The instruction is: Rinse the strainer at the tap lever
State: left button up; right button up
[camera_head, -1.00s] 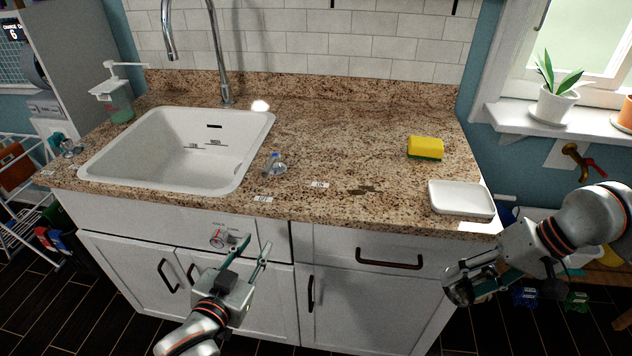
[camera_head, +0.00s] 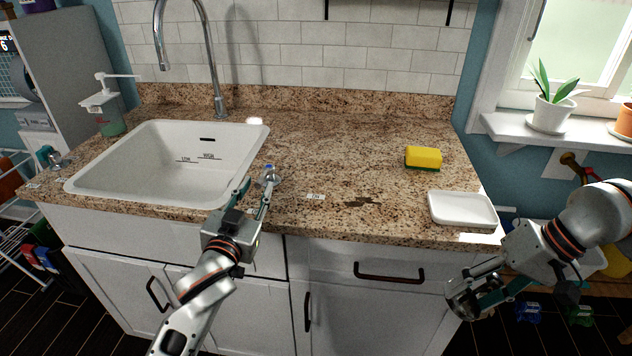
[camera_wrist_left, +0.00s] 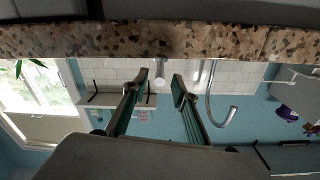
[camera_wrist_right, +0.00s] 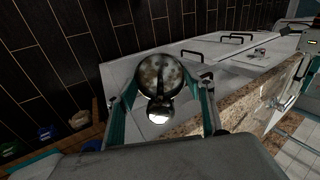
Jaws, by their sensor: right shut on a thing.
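The tap lever (camera_head: 269,177), a small metal fitting with a blue mark, stands on the counter right of the white sink (camera_head: 245,160). The tall chrome tap (camera_head: 212,62) rises behind the sink. My left gripper (camera_head: 256,190) is open at the counter's front edge, close to the lever. In the left wrist view a metal cylinder (camera_wrist_left: 160,72) shows between its parted fingertips; I cannot tell whether they touch it. My right gripper (camera_head: 481,286) is shut on the strainer (camera_head: 461,301), low in front of the counter. The strainer's round bowl (camera_wrist_right: 160,72) looks dark-spotted.
A yellow sponge (camera_head: 423,157) and a white dish (camera_head: 462,208) lie on the counter's right side. A soap dispenser (camera_head: 108,105) stands left of the sink. The counter middle is mostly clear. Cabinet fronts with dark handles (camera_head: 388,273) face me.

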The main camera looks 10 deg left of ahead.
aim_at(264, 179)
pick_arm(q)
jog(key=shift+w+d, duration=0.1)
jog(key=shift+w, duration=1.05)
pick_arm(e)
jog(key=shift+f, duration=0.1)
pick_arm(q)
grip_shut()
